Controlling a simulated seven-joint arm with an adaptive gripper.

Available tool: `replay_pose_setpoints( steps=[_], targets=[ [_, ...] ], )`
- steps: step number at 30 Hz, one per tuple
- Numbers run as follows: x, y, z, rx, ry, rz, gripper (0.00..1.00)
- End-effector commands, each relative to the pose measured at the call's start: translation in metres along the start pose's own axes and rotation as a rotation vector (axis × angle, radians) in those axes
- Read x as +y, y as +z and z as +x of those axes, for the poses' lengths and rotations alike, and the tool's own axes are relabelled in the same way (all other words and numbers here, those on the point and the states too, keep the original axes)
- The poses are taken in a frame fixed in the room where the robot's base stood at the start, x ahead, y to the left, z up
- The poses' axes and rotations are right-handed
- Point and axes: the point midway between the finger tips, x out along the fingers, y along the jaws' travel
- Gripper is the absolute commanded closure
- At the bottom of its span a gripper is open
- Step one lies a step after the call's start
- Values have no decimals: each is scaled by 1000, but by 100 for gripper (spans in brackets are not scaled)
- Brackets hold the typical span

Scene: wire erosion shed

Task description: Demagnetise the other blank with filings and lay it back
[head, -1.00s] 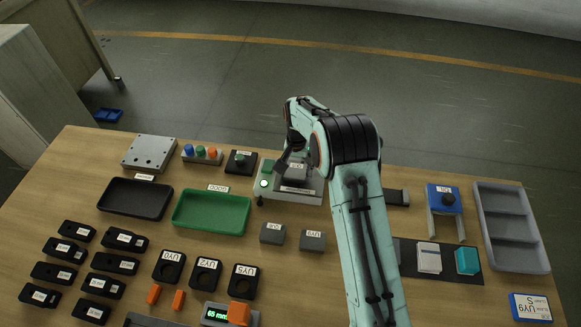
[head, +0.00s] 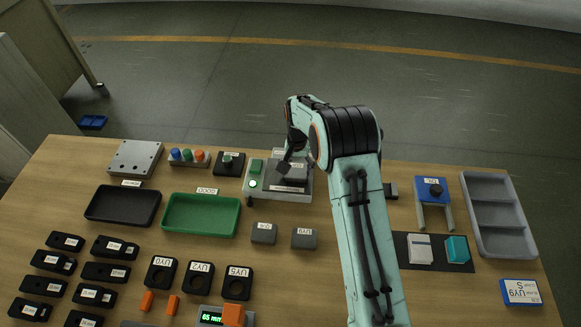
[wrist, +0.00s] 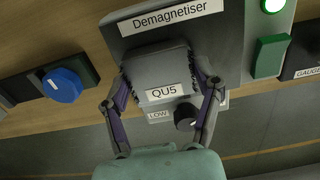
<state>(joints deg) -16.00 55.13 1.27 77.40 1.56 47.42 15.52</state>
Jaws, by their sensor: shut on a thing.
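The grey blank labelled QU5 (wrist: 165,72) is between the two fingers of my gripper (wrist: 165,92) in the wrist view. My gripper is shut on it. The blank is over the demagnetiser's dark plate; I cannot tell whether it touches. The demagnetiser (head: 254,193) shows a lit green lamp (wrist: 273,6), a green switch (wrist: 271,56) and a black knob (wrist: 186,117) by a LOW label. In the head view my gripper (head: 290,165) is partly hidden by my arm. Two other grey blanks (head: 263,233) (head: 304,238) lie on the table.
A green tray (head: 201,232) and a black tray (head: 123,222) lie left of the demagnetiser. A blue-topped stand (head: 432,184), a dark mat (head: 446,267) and a grey compartment tray (head: 507,257) are at the right. Several black holders (head: 43,286) fill the front left.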

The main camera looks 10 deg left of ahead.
Motion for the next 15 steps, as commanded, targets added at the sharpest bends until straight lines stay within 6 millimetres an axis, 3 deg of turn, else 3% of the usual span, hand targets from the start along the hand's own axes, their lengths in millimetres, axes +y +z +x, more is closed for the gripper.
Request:
replay_pose_setpoints(
  steps=[15],
  targets=[
    [7,0,-1,2,0,1,76]
  ],
)
